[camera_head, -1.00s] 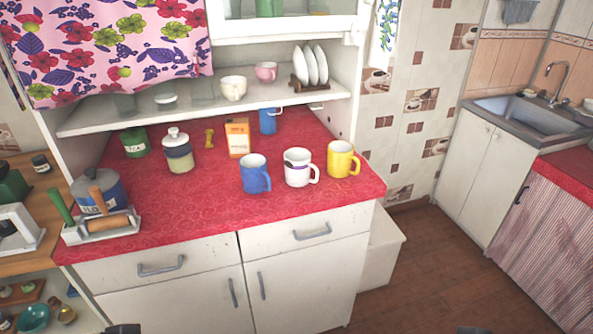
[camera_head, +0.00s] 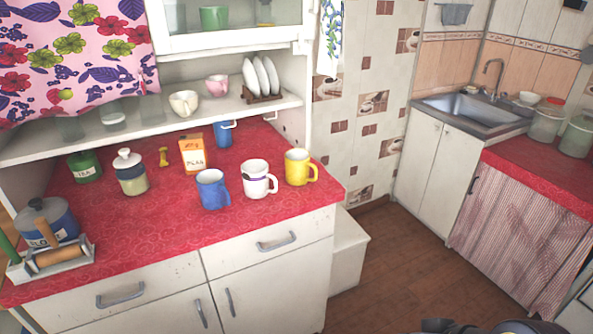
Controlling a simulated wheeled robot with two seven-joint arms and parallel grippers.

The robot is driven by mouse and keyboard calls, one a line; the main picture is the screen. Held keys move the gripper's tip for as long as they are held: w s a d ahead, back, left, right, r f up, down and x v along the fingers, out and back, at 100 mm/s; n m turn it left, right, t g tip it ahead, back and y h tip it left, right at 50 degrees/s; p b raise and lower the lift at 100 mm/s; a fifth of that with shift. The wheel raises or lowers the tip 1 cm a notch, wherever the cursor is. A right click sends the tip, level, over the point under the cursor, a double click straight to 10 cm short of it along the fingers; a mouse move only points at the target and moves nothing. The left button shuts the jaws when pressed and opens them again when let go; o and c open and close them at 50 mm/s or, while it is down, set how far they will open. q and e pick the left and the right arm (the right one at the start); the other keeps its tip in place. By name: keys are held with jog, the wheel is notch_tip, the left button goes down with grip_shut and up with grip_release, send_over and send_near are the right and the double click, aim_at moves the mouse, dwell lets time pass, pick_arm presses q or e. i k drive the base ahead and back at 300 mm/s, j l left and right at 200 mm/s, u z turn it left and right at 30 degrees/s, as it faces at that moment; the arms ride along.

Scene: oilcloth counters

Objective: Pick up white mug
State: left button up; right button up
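The white mug (camera_head: 256,180) stands upright on the red oilcloth counter (camera_head: 150,220) near its front right part. It has a dark mark on its side, and its handle points right. A blue mug (camera_head: 211,190) stands close on its left and a yellow mug (camera_head: 297,168) close on its right. Dark parts of my own body show at the bottom right edge. I cannot make out either gripper's fingers in the head view.
An orange box (camera_head: 192,155), a lidded jar (camera_head: 131,174) and another blue mug (camera_head: 224,133) stand behind. A shelf (camera_head: 150,131) overhangs the back of the counter. The counter's front right corner is clear. Brown floor (camera_head: 385,260) lies open to the right.

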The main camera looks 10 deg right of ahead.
aim_at(261, 181)
jog(key=i+l+u, duration=0.15)
jog(key=l, duration=0.25)
jog(key=i+l+u, duration=0.1)
jog(key=l, duration=0.3)
jog(key=i+l+u, duration=0.15)
jog(key=l, duration=0.25)
jog(key=i+l+u, duration=0.15)
jog(key=l, duration=0.25)
jog(key=l+u, duration=0.1)
jog(key=l, duration=0.35)
jog(key=i, duration=0.05)
